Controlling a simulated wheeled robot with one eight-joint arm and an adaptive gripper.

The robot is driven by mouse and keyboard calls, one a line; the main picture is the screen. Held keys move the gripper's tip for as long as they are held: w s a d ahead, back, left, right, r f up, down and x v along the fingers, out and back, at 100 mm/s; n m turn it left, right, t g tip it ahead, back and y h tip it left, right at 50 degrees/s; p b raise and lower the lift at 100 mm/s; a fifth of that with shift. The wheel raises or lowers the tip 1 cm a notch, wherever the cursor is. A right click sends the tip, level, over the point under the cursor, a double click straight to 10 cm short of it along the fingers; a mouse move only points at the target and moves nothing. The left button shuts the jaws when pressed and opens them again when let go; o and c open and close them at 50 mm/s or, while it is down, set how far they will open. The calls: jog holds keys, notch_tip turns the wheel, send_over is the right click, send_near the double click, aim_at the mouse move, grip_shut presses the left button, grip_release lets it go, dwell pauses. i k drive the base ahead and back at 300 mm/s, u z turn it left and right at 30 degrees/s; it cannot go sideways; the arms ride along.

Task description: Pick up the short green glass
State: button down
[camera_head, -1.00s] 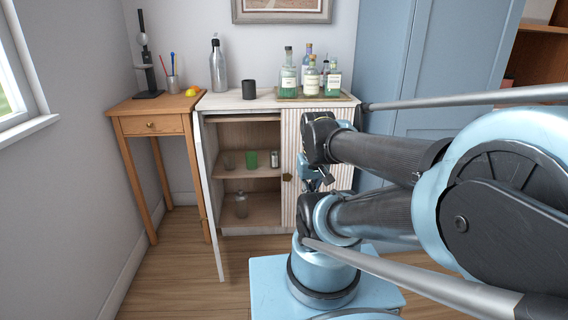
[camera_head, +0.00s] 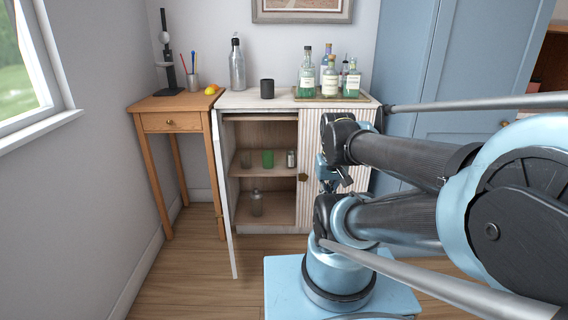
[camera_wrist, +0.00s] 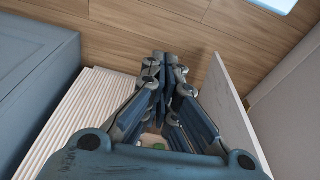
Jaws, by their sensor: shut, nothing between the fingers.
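The short green glass (camera_head: 267,159) stands on the middle shelf inside the open cabinet in the head view, between a clear glass (camera_head: 246,160) and a small pale metallic container (camera_head: 291,158). In the wrist view, a small green patch (camera_wrist: 159,146) shows low between the finger linkages; it may be the glass. My gripper (camera_wrist: 172,62) is shut and empty, its fingertips together. In the head view, the end of my arm is in front of the cabinet's right door, right of the glass and apart from it; the fingertips are hard to make out there.
The cabinet's left door (camera_head: 222,200) stands open toward me; its right ribbed door (camera_head: 322,150) is shut. A clear bottle (camera_head: 257,204) stands on the cabinet floor. A tray (camera_head: 302,97) of bottles, a dark cup (camera_head: 267,88) and a grey bottle (camera_head: 237,66) stand on top.

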aim_at(268, 160)
jog(key=u, duration=0.45)
jog(key=k, duration=0.85)
jog(key=z, duration=0.5)
jog(key=i, duration=1.25)
